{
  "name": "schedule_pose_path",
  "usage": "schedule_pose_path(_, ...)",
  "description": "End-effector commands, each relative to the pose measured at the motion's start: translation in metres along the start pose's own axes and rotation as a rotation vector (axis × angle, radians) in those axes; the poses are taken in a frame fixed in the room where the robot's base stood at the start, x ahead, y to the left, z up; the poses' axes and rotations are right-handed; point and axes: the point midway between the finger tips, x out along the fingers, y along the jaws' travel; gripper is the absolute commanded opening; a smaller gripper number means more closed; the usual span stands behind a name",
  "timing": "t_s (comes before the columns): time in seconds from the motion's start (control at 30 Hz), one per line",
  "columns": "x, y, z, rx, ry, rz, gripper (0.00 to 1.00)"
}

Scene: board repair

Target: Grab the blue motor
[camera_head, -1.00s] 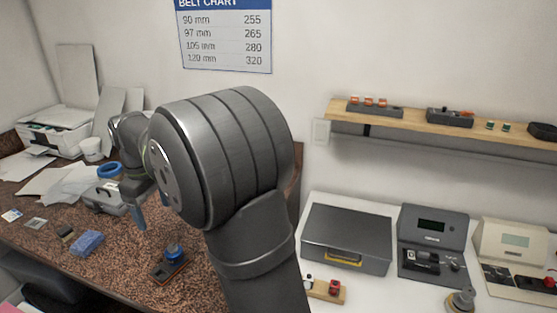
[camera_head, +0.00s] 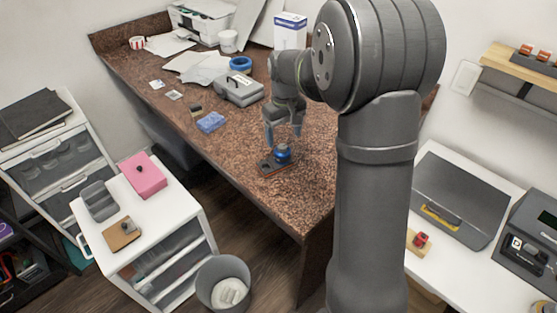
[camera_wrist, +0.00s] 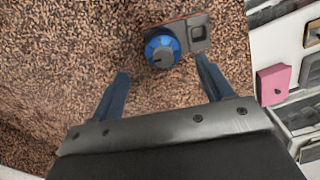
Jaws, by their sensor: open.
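The blue motor (camera_head: 282,153) is a short round part with a dark top. It sits upright on a small brown and dark holder (camera_head: 268,164) on the speckled brown desk. The motor (camera_wrist: 162,50) and its holder (camera_wrist: 199,32) also show in the wrist view, beyond the fingertips. My gripper (camera_head: 283,133) is open and empty, pointing down just above and beside the motor. In the wrist view its two blue fingers (camera_wrist: 161,70) are spread apart, with the motor ahead of the gap between them. The fingers do not visibly touch the motor.
A blue sponge (camera_head: 210,122), a grey case (camera_head: 239,90) and a blue tape ring (camera_head: 240,63) lie left of my gripper on the desk. A white drawer unit (camera_head: 150,215) and a bin (camera_head: 223,284) stand in front. Desk around the holder is clear.

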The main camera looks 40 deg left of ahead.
Motion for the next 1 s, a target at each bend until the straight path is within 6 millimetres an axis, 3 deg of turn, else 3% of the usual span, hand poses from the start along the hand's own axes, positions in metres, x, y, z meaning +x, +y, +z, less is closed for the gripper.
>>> schedule_pose_path(0.1, 0.016, 0.0, 0.0, 0.0, -0.001, 0.0, 0.73)
schedule_pose_path(0.33, 0.032, -0.002, 0.0, -0.001, -0.003, -0.001, 0.73)
schedule_pose_path(0.6, 0.07, -0.004, -0.001, -0.001, -0.001, -0.001, 0.73)
schedule_pose_path(0.9, 0.075, -0.004, -0.001, -0.001, 0.0, 0.0, 0.73)
schedule_pose_path(1.0, 0.074, -0.004, -0.001, -0.001, 0.0, 0.0, 0.55)
